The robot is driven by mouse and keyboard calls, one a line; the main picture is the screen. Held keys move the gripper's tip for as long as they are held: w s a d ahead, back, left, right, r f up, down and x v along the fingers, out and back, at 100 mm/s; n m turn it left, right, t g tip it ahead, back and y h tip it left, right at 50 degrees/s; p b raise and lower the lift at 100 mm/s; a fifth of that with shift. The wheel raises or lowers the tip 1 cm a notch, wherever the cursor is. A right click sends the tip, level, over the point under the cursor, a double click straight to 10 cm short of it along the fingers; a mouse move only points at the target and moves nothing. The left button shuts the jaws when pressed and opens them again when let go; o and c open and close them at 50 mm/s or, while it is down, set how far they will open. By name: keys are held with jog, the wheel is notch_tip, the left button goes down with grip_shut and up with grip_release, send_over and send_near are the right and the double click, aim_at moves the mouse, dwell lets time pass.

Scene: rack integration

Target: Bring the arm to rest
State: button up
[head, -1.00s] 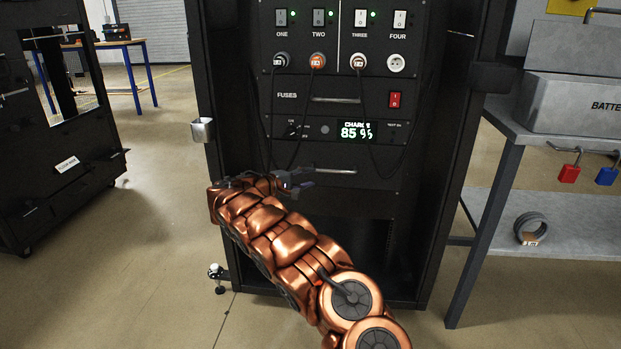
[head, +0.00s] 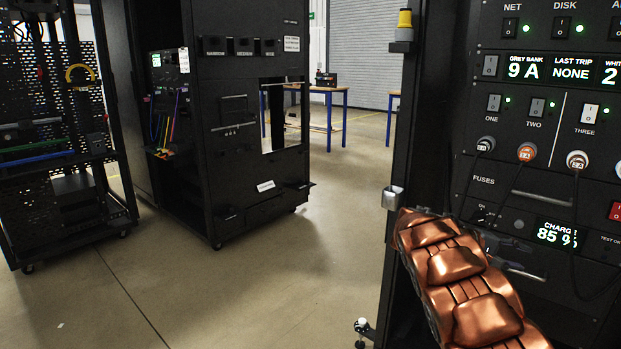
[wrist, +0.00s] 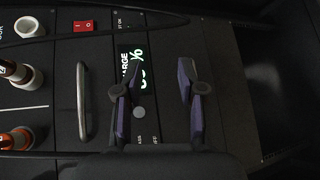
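My copper-coloured arm reaches up from the bottom right in the head view, in front of the rack panel (head: 540,205). My gripper (wrist: 158,95) shows in the wrist view with its two purple-lined fingers apart and nothing between them. It is in front of the lit charge display (wrist: 134,72), which reads 85 % in the head view (head: 557,235). In the head view the gripper is mostly hidden behind the arm. A panel handle (wrist: 84,100) is beside the fingers in the wrist view.
A small metal cup (head: 392,198) is on the rack's left post. Another black rack (head: 255,130) and a pegboard rack (head: 60,130) stand to the left. The floor (head: 250,270) between them is clear.

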jog(key=s+a+r+m+y+p, duration=0.1)
jog(key=s+a+r+y+p, duration=0.15)
jog(key=s+r+p, duration=0.35)
jog(key=s+a+r+g+y+p, duration=0.1)
jog(key=s+a+r, duration=0.2)
jog(key=s, duration=0.4)
jog(key=s+a+r+m+y+p, duration=0.1)
jog(key=s+a+r+y+p, duration=0.15)
jog(key=s+r+p, duration=0.35)
jog(key=s+a+r+y+p, duration=0.2)
jog(key=s+a+y+p, duration=0.1)
jog(key=s+a, duration=0.5)
jog(key=s+a+r+y+p, duration=0.2)
jog(key=s+a+p, duration=0.3)
jog(key=s+a, duration=0.4)
jog(key=s+a+r+n+y+p, duration=0.1)
jog(key=s+a+r+y+p, duration=0.1)
jog(key=s+a+p, duration=0.3)
jog(key=s+a+y, duration=0.1)
jog(key=s+a, duration=0.2)
jog(key=shift+s+a+t+y, duration=0.15)
jog(key=shift+s+t+y, duration=0.2)
jog(key=shift+t+y, duration=0.05)
